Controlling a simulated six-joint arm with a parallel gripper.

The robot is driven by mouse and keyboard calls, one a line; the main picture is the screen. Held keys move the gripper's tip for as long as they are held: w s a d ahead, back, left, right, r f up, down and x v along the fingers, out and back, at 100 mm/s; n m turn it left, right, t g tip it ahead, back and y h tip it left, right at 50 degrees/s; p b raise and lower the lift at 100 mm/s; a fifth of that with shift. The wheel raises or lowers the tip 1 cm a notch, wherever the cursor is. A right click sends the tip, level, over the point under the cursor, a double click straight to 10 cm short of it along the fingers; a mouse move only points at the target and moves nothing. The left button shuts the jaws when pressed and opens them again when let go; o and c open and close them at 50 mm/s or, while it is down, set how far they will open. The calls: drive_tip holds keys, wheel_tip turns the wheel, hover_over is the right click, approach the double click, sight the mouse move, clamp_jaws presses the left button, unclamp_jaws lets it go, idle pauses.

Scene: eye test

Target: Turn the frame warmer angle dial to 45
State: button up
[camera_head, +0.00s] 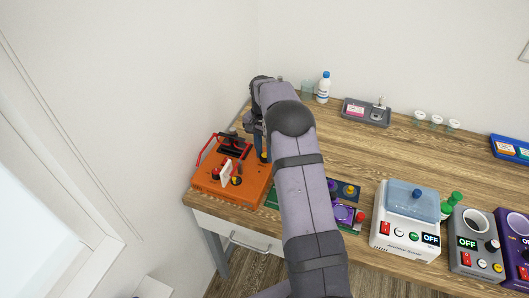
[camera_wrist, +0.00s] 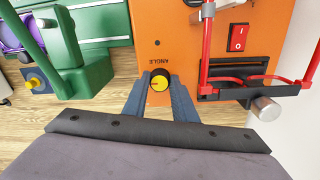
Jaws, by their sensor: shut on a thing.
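The orange frame warmer (camera_head: 252,191) sits at the table's left front corner. It also fills the upper middle of the wrist view (camera_wrist: 190,30). Its angle dial (camera_wrist: 159,83) has a yellow top with a black rim and sits beside the upside-down word ANGLE. My gripper (camera_wrist: 160,92) is shut on the dial, with its two blue-grey fingers at the dial's sides. The dial's pointer and any scale are too small to read. In the head view my arm partly hides the gripper and this side of the warmer.
A red wire frame (camera_wrist: 204,50) and a silver knob (camera_wrist: 266,108) stand right of the dial in the wrist view. A green device (camera_wrist: 85,70) is close on the left. A white box with a blue lid (camera_head: 408,215) stands farther right. The table's middle is clear.

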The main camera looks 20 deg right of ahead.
sight(264, 155)
drive_tip(key=shift+w+d+r, duration=0.1)
drive_tip(key=o, duration=1.1)
drive_tip(key=shift+c, duration=0.2)
drive_tip(key=shift+r+b, duration=1.25)
drive_tip(key=shift+r, duration=2.4)
drive_tip(key=shift+a, duration=0.2)
